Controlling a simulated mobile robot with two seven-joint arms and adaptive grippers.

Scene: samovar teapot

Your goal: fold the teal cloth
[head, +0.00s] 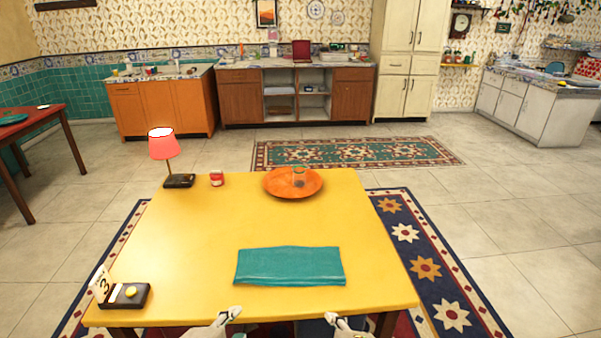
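The teal cloth (289,266) lies on the yellow table (200,235), right of the middle and close to the front edge. It is a wide, low rectangle with its long side across the table, and a line runs along its lower part. My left gripper (236,312) is at the front edge, below and left of the cloth, apart from it. My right gripper (331,318) is at the front edge below the cloth's right end, also apart from it. Both are cut off by the bottom of the picture, and their fingers are too small to judge.
An orange plate (275,187) with a glass (299,177) stands at the back of the table. A dark box (128,296) with a number card is at the front left. The table's middle is clear.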

